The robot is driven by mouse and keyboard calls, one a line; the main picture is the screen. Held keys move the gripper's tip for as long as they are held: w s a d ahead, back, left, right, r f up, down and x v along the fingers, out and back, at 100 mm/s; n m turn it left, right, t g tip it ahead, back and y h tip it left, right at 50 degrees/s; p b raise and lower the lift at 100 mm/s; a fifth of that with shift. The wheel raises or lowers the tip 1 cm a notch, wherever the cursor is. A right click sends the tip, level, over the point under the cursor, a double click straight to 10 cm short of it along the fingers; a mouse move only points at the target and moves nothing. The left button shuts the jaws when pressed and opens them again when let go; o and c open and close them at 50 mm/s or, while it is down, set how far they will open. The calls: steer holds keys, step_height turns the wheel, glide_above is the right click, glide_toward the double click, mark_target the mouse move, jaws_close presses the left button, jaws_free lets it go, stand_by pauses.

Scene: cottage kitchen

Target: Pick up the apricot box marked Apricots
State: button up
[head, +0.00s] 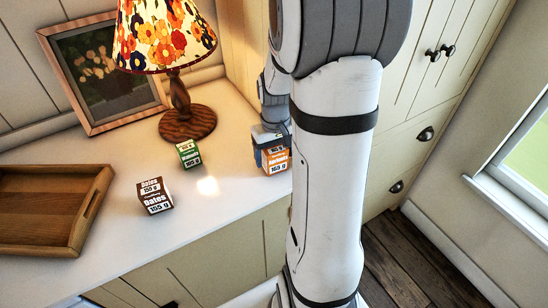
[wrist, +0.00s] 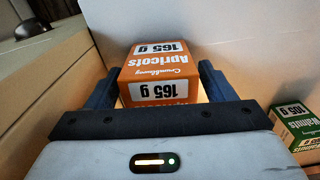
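The orange apricot box (head: 275,161), marked Apricots and 165 g, stands on the white counter near its right end. In the wrist view the Apricots box (wrist: 160,65) sits between the two dark fingers of my gripper (wrist: 160,72). The fingers are open, one to each side of the box, with a narrow gap showing on each side. In the head view my gripper (head: 270,135) is over the box's top and back, and my arm hides part of its right side.
A green Walnuts box (head: 188,153) stands left of the Apricots box and shows in the wrist view (wrist: 297,125). A brown Dates box (head: 155,196), a wooden tray (head: 95,212), a flowered lamp (head: 187,122) and a framed picture (head: 150,95) share the counter (head: 225,195).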

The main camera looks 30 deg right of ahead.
steer(key=c, duration=1)
steer(key=shift+o, duration=0.2)
steer(key=shift+r, duration=0.1)
